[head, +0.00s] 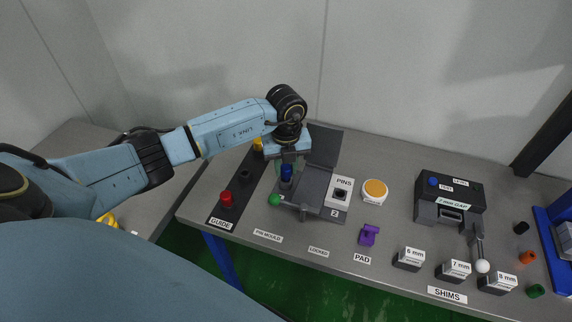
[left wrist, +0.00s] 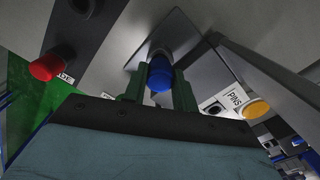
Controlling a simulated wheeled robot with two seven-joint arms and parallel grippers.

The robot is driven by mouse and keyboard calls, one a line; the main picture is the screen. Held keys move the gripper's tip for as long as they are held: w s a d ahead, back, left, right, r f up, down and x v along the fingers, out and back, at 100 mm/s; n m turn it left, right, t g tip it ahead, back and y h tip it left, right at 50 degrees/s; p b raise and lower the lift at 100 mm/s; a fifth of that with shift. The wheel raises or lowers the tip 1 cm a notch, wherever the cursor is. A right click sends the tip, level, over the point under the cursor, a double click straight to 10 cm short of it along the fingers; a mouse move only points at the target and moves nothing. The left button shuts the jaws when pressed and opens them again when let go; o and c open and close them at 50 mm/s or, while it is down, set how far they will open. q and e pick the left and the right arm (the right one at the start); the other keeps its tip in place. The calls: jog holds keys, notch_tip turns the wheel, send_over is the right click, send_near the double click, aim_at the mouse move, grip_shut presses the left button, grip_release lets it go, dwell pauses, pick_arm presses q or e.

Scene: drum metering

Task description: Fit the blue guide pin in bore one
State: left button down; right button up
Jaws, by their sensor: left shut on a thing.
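The blue guide pin (head: 286,172) stands upright below my left gripper (head: 287,162), over the left part of a grey fixture (head: 312,200). In the left wrist view the blue pin (left wrist: 160,76) sits between the green fingers of the left gripper (left wrist: 160,85), which is shut on it. The pin's lower end is not clear, so I cannot tell if it is in a bore. Bore one is not clearly visible. A white block labelled PINS and 2 (head: 341,187), with a dark hole, is at the fixture's right; it also shows in the left wrist view (left wrist: 229,100). My right gripper is not in view.
A black GUIDE strip (head: 234,187) holds a red peg (head: 226,198), an empty hole and a yellow peg (head: 257,144). A green knob (head: 274,200) is at the fixture's front left. An orange-topped disc (head: 375,189), purple clip (head: 368,235) and shim blocks (head: 409,259) stand to the right.

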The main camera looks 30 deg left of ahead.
aim_at(286, 167)
pick_arm(q)
jog(key=shift+f+b, duration=0.55)
jog(key=shift+f, duration=0.35)
jog(key=c, duration=1)
grip_release()
jog(key=shift+c, duration=0.2)
notch_tip(286, 167, up, 13)
jog(key=shift+r, duration=0.2)
